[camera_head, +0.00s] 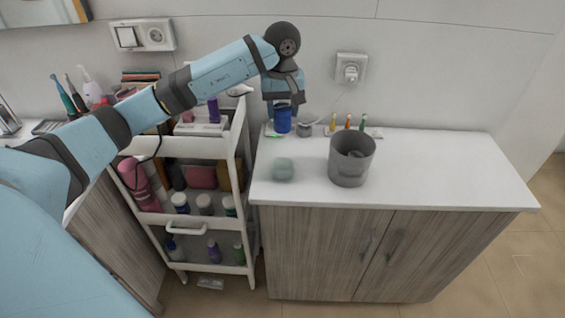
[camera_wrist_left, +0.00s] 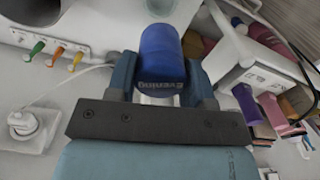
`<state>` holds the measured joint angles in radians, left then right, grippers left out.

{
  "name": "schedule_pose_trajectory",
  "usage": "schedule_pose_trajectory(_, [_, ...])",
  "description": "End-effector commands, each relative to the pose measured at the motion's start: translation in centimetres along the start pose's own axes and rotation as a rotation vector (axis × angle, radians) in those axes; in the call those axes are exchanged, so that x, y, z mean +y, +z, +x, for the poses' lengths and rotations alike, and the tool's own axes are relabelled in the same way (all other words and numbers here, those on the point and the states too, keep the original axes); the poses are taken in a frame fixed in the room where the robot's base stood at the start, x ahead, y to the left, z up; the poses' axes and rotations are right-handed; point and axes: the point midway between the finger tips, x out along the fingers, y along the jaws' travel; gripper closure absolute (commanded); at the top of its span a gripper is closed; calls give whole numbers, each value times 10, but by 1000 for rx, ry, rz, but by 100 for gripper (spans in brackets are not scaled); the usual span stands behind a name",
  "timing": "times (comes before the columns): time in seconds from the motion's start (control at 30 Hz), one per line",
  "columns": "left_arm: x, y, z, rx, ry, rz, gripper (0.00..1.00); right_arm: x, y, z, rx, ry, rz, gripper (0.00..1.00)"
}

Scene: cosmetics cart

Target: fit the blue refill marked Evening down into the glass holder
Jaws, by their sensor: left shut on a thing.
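My left gripper (camera_head: 283,104) is shut on the blue refill (camera_head: 283,122), near the back left corner of the counter. In the left wrist view the blue refill (camera_wrist_left: 162,55) sits between the two fingers of the gripper (camera_wrist_left: 160,85), and the word Evening shows on its side. I cannot tell whether its bottom touches the counter. The glass holder (camera_head: 284,169), a small pale translucent cup, stands on the counter's front left, in front of the refill and apart from it. My right gripper is not in view.
A grey bin (camera_head: 351,159) stands on the white counter (camera_head: 440,165), right of the glass. A small grey round thing (camera_head: 304,130) and several small coloured items (camera_head: 347,124) lie at the back. A white cart (camera_head: 190,148) with bottles adjoins the left. The counter's right is clear.

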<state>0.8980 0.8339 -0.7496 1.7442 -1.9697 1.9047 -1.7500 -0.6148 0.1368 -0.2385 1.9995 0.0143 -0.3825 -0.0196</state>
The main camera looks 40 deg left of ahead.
Motion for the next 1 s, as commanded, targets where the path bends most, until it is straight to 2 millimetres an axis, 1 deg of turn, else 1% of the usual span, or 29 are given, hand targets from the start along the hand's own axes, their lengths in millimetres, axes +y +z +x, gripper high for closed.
schedule_pose_trajectory(0.03, [-1, 1, 14, -5, -5, 0, 77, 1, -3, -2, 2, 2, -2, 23])
schedule_pose_trajectory(0.2, [0, 1, 60, -5, -3, 1, 77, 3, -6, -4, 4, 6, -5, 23])
schedule_pose_trajectory(0.3, [0, 1, 84, -3, -2, 0, 77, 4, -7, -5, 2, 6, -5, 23])
schedule_pose_trajectory(0.4, [0, 1, 101, -1, -2, 1, 77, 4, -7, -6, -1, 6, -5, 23])
schedule_pose_trajectory(0.67, [0, 0, 122, 0, -1, 2, 77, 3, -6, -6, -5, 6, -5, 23])
schedule_pose_trajectory(0.8, [0, 1, 142, -2, -1, 2, 77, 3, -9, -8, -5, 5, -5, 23])
schedule_pose_trajectory(0.9, [0, 0, 155, 0, 0, 1, 77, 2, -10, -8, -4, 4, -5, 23])
schedule_pose_trajectory(1.0, [0, 0, 156, 3, 0, 2, 77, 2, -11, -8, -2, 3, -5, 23])
